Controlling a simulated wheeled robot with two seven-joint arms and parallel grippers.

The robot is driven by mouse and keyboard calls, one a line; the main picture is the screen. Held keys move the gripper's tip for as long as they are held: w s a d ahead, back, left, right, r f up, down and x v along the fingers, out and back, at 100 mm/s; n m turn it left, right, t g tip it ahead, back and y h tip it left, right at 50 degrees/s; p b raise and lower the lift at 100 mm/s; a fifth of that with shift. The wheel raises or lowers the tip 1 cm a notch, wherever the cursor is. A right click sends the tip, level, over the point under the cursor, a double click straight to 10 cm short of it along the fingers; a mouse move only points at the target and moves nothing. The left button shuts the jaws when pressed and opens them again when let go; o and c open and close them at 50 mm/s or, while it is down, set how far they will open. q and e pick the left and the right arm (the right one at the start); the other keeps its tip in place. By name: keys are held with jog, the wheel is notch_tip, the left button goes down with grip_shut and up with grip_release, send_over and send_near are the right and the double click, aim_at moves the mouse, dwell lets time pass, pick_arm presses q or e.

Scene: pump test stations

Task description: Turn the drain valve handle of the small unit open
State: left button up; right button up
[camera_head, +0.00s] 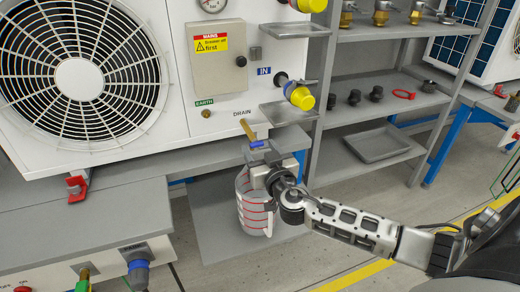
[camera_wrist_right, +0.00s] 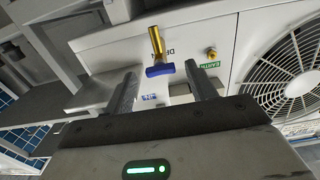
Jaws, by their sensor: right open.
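The drain valve is a brass stem (camera_head: 247,129) with a blue handle (camera_head: 257,143), below the DRAIN label on the white unit. In the right wrist view, the brass stem (camera_wrist_right: 156,42) and the blue crosswise handle (camera_wrist_right: 160,70) show between the finger lines. My right gripper (camera_head: 264,158) is open and close to the handle, with its fingers on either side of it in the wrist view (camera_wrist_right: 161,78). Whether the fingers touch the handle cannot be told. My left gripper is not in view.
A clear jug (camera_head: 247,205) with red marks is below the valve, partly behind my right gripper. Small grey ledges (camera_head: 286,112) and yellow-capped ports (camera_head: 300,96) are right of the valve. A grey shelf rack (camera_head: 360,115) stands further right. A large fan (camera_head: 80,78) fills the left.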

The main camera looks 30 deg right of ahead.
jog(key=shift+w, duration=0.3)
jog(key=c, duration=1)
